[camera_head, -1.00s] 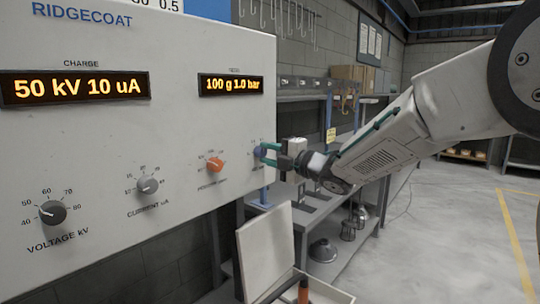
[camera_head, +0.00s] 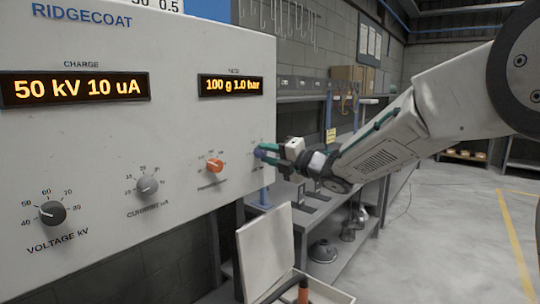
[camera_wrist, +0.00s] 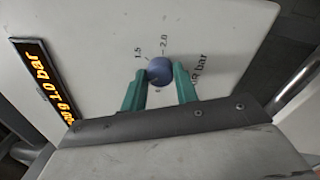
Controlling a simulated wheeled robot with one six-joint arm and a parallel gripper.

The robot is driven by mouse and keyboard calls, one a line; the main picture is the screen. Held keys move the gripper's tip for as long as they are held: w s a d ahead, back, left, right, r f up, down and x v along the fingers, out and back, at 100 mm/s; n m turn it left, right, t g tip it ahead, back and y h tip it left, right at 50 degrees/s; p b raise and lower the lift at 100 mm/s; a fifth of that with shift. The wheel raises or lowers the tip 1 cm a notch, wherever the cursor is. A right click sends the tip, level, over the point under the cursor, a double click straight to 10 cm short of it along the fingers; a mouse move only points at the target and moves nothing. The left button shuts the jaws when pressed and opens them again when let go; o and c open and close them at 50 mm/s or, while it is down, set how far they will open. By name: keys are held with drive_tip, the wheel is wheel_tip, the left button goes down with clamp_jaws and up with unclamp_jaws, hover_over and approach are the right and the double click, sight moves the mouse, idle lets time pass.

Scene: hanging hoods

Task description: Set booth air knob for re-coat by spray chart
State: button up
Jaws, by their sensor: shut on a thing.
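The air knob (camera_wrist: 160,71) is a small blue knob on the right side of the panel (camera_head: 120,130); the wrist view shows "1.5", "2.0" and "bar" printed around it. It also shows in the head view (camera_head: 259,152). My gripper (camera_wrist: 160,84) has its green fingers shut on the knob, one on each side. The knob's pointer cannot be made out. The right display (camera_head: 231,85) reads "100 g 1.0 bar". The left display (camera_head: 75,88) reads "50 kV 10 uA".
An orange knob (camera_head: 215,166), a grey current knob (camera_head: 147,185) and a dark voltage knob (camera_head: 53,212) sit left of my gripper. An open box with a raised lid (camera_head: 266,250) stands below. A metal bench (camera_head: 340,225) runs behind my arm. The floor at right is clear.

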drive_tip(key=shift+s+a+f, duration=0.1)
drive_tip(key=o, duration=1)
drive_tip(key=shift+c, duration=0.2)
drive_tip(key=shift+s+d, duration=0.25)
drive_tip(key=shift+d, duration=0.2)
drive_tip(key=v, duration=0.6)
drive_tip(key=shift+s+d, duration=0.25)
drive_tip(key=shift+d, duration=0.05)
